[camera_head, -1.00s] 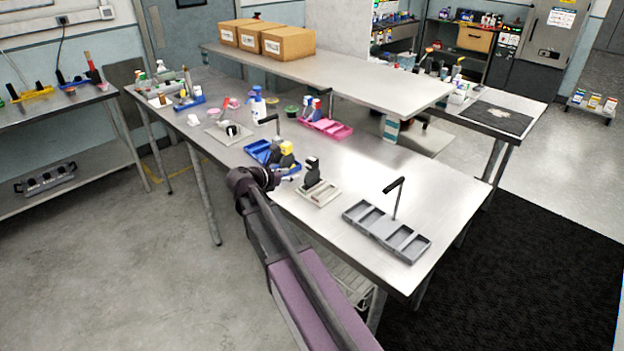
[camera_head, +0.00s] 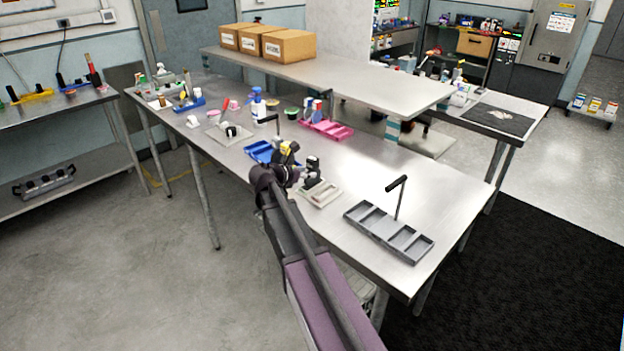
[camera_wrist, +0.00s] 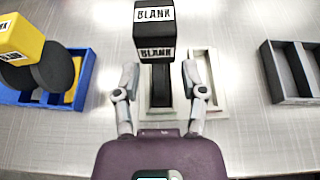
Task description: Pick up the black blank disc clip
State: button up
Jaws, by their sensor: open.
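The black blank disc clip (camera_wrist: 154,32) has white "BLANK" labels and stands in a pale tray (camera_wrist: 208,84) in the wrist view. It also shows as a small dark block in the head view (camera_head: 312,163), just right of my wrist. My gripper (camera_wrist: 157,75) is open, with one finger on each side of the clip's lower dark part in the picture. Whether the fingers touch the clip cannot be told. In the head view my arm hides part of the clip and tray.
A blue tray (camera_wrist: 82,62) with a yellow blank clip (camera_wrist: 20,40) lies close on the left. A grey compartment tray (camera_head: 355,212) with an upright handle stands to the right. A pink tray (camera_head: 340,132) is behind. Bare table lies between the trays.

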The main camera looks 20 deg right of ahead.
aim_at(316, 183)
jog(key=shift+d, duration=0.1)
jog(key=shift+b+x, duration=0.85)
jog(key=shift+x, duration=1.7)
jog(key=shift+r, duration=0.15)
grip_shut()
